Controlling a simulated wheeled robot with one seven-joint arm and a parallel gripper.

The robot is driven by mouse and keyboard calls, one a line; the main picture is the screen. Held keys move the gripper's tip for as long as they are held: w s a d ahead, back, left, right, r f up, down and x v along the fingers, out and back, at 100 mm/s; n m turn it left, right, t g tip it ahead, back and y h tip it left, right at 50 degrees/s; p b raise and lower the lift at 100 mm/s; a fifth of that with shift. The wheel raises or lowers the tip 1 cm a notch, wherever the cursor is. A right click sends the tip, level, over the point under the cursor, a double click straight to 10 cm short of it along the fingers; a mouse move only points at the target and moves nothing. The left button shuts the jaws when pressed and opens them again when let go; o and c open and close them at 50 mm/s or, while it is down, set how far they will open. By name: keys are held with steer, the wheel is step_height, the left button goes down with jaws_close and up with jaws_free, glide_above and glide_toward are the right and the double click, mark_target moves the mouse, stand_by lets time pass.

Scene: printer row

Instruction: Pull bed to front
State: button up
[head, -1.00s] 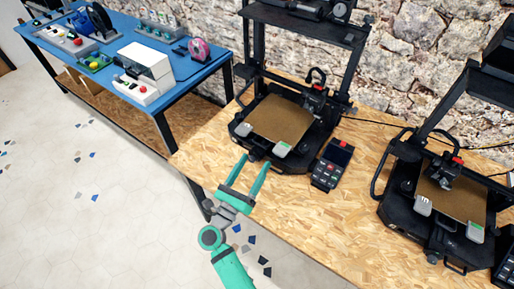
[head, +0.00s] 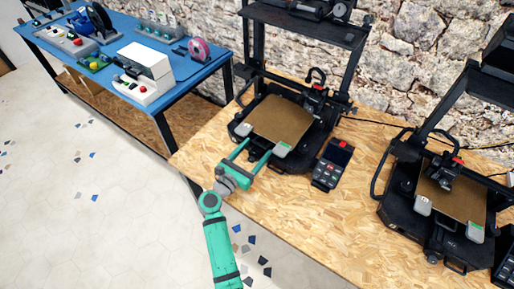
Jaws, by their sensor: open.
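The nearer printer's bed (head: 281,119) is a brown plate on a black frame. One fingertip is close to each front clip. I cannot tell whether the fingers touch the bed. Nothing shows between the fingers but the printer's dark front.
A control box (head: 331,164) with a screen stands right of this printer. A second printer (head: 447,200) stands farther right. The wooden table (head: 290,213) is clear in front. A blue table (head: 190,72) with several devices stands at the left.

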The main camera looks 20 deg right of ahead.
steer(key=shift+x, duration=0.8)
steer(key=shift+c, duration=0.2)
